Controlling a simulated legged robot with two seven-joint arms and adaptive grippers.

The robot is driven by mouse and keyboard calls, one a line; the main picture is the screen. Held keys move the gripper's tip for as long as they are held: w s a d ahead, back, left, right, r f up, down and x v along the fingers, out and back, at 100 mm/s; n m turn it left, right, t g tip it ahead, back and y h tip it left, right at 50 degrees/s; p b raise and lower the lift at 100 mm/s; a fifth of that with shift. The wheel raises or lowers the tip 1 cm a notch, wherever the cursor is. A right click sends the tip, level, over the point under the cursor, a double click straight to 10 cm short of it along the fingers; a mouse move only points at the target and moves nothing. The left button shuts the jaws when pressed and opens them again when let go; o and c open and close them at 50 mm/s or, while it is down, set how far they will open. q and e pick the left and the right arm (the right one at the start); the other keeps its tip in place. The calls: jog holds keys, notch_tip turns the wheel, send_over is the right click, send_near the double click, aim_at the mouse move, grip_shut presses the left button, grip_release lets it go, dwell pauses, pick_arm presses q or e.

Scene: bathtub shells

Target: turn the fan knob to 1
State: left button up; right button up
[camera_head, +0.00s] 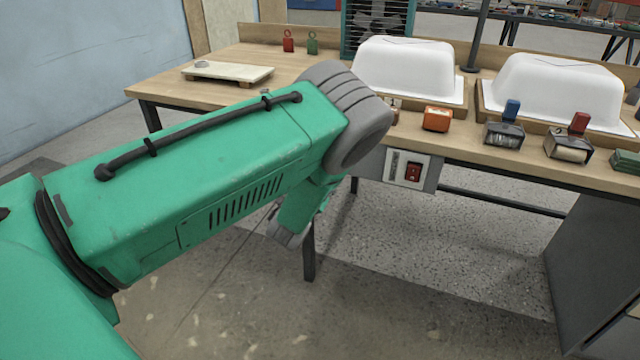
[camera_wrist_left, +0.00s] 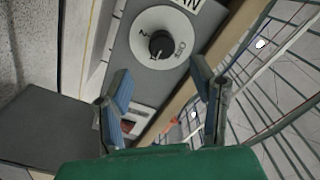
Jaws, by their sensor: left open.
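The fan knob (camera_wrist_left: 162,44) shows near the top of the left wrist view, a black round knob on a white dial plate (camera_wrist_left: 142,22) with dark marks. Its pointer setting is too small to read surely. My left gripper (camera_wrist_left: 160,95) is open, its two blue-padded fingers apart and empty. The knob appears beyond the fingertips, between their directions, with no contact visible. In the head view my left arm hides the knob and the gripper. The fan (camera_head: 377,22), with a teal frame, stands at the back of the bench. My right gripper is not in view.
A grey box with a red switch (camera_head: 413,172) hangs under the front edge of the bench (camera_head: 150,88). White tub shells (camera_head: 405,68) (camera_head: 560,88), an orange block (camera_head: 437,119) and clamp-like tools (camera_head: 505,130) stand on the bench. Wire-like bars (camera_wrist_left: 285,90) fill the right of the wrist view.

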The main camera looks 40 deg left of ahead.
pick_arm(q)
jog(key=v, duration=0.5)
jog(key=shift+d, duration=0.1)
dwell(0.3)
jog(key=s+d+f+n+g+p, duration=0.1)
jog(key=s+f+n+g, duration=0.1)
jog(key=s+f+g, duration=0.45)
jog(key=s+d+f+n+g+p, duration=0.15)
jog(key=s+f, duration=0.25)
jog(key=s, duration=0.5)
jog(key=s+d+n+g+h, duration=0.1)
jog(key=s+d+g, duration=0.3)
jog(key=s, duration=0.6)
jog(key=s+d+n+g+h+p, duration=0.1)
jog(key=s+d+g, duration=0.4)
jog(key=s, duration=0.6)
jog(key=shift+s+f+n+h+p, duration=0.2)
jog(key=shift+f+n+h+p, duration=0.15)
jog(key=shift+n+h, duration=0.55)
